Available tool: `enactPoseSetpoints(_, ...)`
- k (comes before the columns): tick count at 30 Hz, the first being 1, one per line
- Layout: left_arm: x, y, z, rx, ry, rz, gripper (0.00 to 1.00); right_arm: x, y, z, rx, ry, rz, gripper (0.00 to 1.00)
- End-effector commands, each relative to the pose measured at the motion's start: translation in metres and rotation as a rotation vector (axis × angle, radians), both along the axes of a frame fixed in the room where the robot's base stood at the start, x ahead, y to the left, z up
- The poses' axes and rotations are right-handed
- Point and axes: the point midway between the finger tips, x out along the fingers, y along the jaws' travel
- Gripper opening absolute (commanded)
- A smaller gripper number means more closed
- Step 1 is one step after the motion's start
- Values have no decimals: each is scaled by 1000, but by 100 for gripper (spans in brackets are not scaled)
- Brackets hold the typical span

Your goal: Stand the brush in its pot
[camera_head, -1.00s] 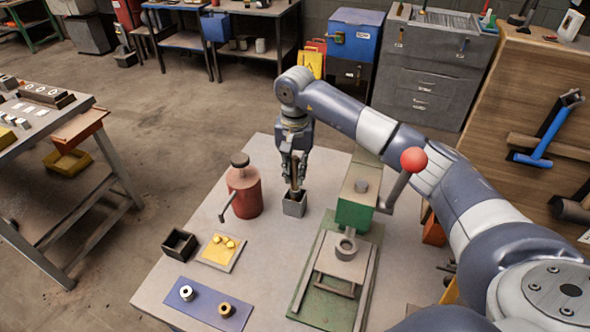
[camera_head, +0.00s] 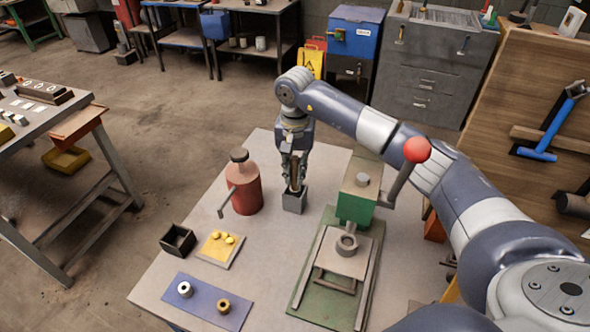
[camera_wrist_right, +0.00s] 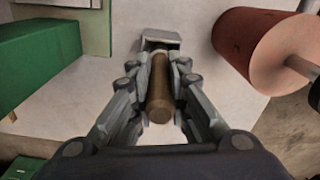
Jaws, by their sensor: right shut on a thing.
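The brush (camera_wrist_right: 160,88) has a brown round handle, which shows between my right fingers in the wrist view. My right gripper (camera_head: 295,178) is shut on it and points down at the back of the table. The pot (camera_head: 294,203) is a small grey square box standing on the table, directly below the fingertips. It also shows at the top of the wrist view (camera_wrist_right: 161,38). The brush's lower end is at the pot's mouth and seems to be inside it; the fingers hide how deep. My left gripper is out of view.
A red oil can (camera_head: 245,190) stands just left of the pot. A green press (camera_head: 356,203) with a red-knobbed lever stands to its right. A black box (camera_head: 178,241), a yellow tray (camera_head: 218,249) and a blue mat (camera_head: 208,303) with two rings lie front left.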

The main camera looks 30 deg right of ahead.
Motion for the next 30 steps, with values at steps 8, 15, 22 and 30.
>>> enactPoseSetpoints(8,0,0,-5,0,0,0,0,0,0,-6,0,0,0,0)
enactPoseSetpoints(15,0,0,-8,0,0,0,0,0,0,-10,0,0,-1,0)
enactPoseSetpoints(22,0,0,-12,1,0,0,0,0,0,-14,0,0,0,0)
enactPoseSetpoints(30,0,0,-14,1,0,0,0,0,0,-17,1,-1,0,29)
